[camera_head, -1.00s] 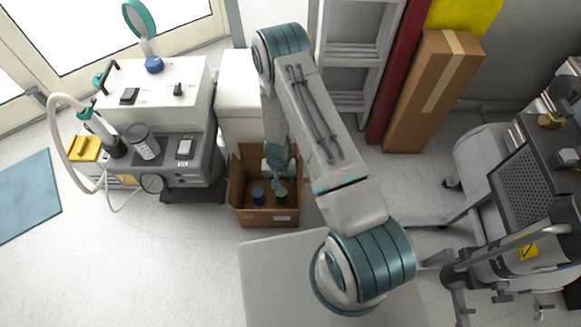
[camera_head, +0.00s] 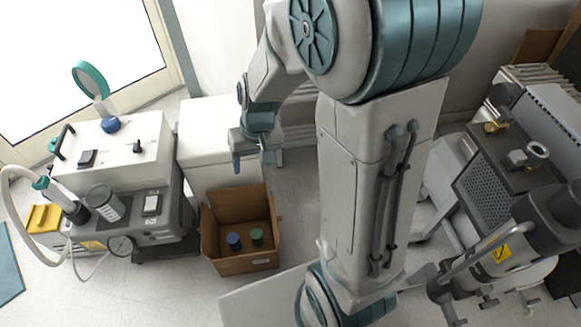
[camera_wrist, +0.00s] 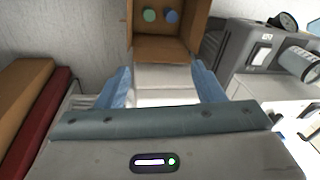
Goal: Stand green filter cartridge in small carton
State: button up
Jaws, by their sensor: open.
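The small carton (camera_head: 240,264) is an open brown box on the floor, with its flaps up. Inside it a green filter cartridge (camera_head: 257,237) stands upright, to the right of a blue cartridge (camera_head: 234,240). In the wrist view the carton (camera_wrist: 152,48) is at the top, with the green cartridge (camera_wrist: 149,15) left of the blue one (camera_wrist: 171,16). My gripper (camera_head: 254,165) is open and empty, above and behind the carton and clear of the cartridges. Its two blue fingers (camera_wrist: 163,85) are spread wide in the wrist view.
A white cabinet (camera_head: 205,135) stands behind the carton. A compressor unit (camera_head: 122,175) with a hose and gauge stands on the left. Other dental equipment (camera_head: 510,180) is on the right.

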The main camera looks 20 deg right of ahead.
jog(key=s+d+r+h, duration=0.1)
jog(key=s+d+r, duration=0.4)
jog(key=s+r, duration=0.3)
jog(key=s, duration=0.3)
jog(key=shift+s+r+h, duration=0.15)
jog(key=shift+r+h, duration=0.05)
jog(key=shift+h, duration=0.1)
